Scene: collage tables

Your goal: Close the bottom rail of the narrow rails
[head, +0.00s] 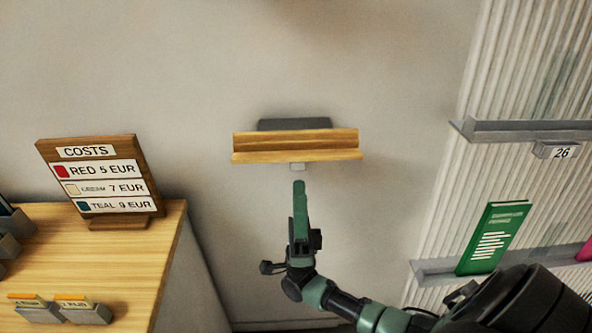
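A short wooden rail (296,146) sticks out from the plain wall in the middle of the head view. My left gripper is out of view.
A wooden table (150,255) stands at the left with a COSTS board (98,183) and small card holders (85,313). At the right, grey ledges (520,127) run along a ribbed wall; a green book (492,238) stands on the lower one. The wall around the wooden rail is clear.

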